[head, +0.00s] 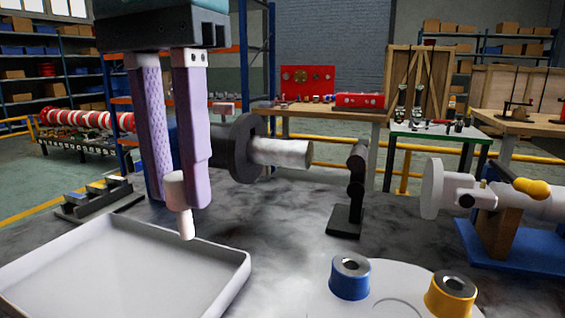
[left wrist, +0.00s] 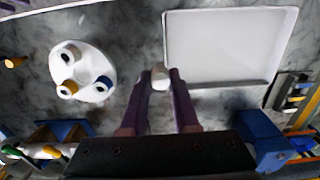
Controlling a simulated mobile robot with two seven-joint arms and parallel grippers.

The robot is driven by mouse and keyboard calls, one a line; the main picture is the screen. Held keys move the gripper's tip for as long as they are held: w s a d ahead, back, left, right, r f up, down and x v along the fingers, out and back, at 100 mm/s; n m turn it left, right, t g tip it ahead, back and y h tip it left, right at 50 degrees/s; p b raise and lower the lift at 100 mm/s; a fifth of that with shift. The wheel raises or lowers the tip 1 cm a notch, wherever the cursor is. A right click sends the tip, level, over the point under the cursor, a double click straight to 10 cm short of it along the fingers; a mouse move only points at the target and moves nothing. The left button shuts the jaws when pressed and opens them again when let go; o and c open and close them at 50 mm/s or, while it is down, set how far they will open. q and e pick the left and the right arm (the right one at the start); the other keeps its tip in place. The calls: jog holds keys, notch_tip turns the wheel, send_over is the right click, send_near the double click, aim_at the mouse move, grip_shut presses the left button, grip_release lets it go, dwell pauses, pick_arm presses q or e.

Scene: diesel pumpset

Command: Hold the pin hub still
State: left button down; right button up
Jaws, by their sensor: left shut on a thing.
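My left gripper (head: 177,200) points down with its two lilac fingers shut on a pale stepped pin (head: 186,222). The pin hangs upright, thick end up, above the near end of the bench by the tray. In the left wrist view the pin (left wrist: 160,77) shows between the fingertips. A dark round hub (head: 245,148) with a pale shaft stands behind the gripper, apart from it. A pale disc hub (head: 432,189) faces it on a blue stand at right. I cannot tell which is the pin hub. My right gripper is not in view.
A white tray (head: 243,283) lies below left of the pin. A black post (head: 356,185) stands between the hubs. A white round plate (left wrist: 82,92) carries a blue cup (head: 350,279) and a yellow cup (head: 450,295). Bare bench lies between tray and plate.

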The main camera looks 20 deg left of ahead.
pick_arm(q)
jog(key=s+d+r+m, duration=0.1)
jog(key=d+r+m, duration=0.1)
jog(key=d, duration=0.6)
jog(key=s+d+r+m, duration=0.1)
jog(key=d+m, duration=0.3)
jog(key=d, duration=0.5)
jog(key=shift+r, duration=0.5)
jog(key=shift+f, duration=0.1)
jog(key=shift+f, duration=1.15)
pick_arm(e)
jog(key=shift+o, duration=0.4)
